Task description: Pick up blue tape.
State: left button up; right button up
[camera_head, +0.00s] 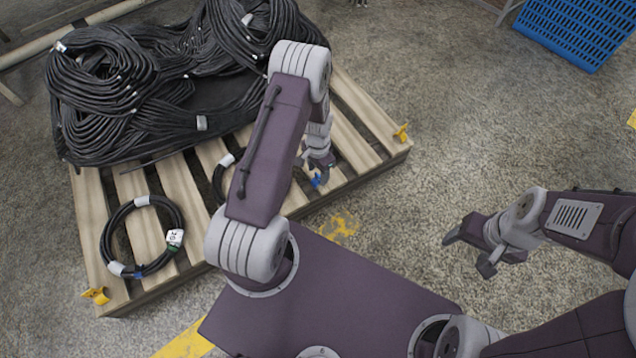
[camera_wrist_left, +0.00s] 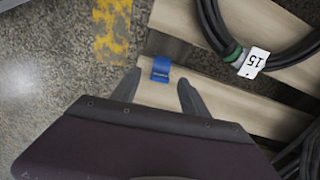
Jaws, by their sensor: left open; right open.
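The blue tape (camera_wrist_left: 161,69) is a small blue piece at the edge of a pale pallet slat in the left wrist view. It appears between and slightly beyond the open fingertips of my left gripper (camera_wrist_left: 160,82), with no visible contact. In the head view the blue tape (camera_head: 316,181) shows as a small patch just below my left gripper (camera_head: 317,168), near the pallet's front edge. My left arm hides part of that area. My right gripper (camera_head: 468,256) is open and empty over the concrete floor at the right.
The wooden pallet (camera_head: 345,165) carries a large pile of black hoses (camera_head: 120,90) and a coiled hose (camera_head: 112,228). Another coil with a tag "15" (camera_wrist_left: 253,63) lies beside the blue tape. Yellow corner clips (camera_head: 402,132) mark the pallet. A blue crate (camera_head: 575,30) stands far right.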

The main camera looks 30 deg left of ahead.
aim_at(318, 179)
pick_arm(q)
notch_tip(318, 179, down, 3)
jog(key=shift+r+b, duration=0.15)
jog(key=shift+b, duration=0.25)
jog(key=shift+r, duration=0.15)
jog(key=shift+c, duration=0.6)
grip_shut()
pick_arm(e)
jog(key=shift+f, duration=0.95)
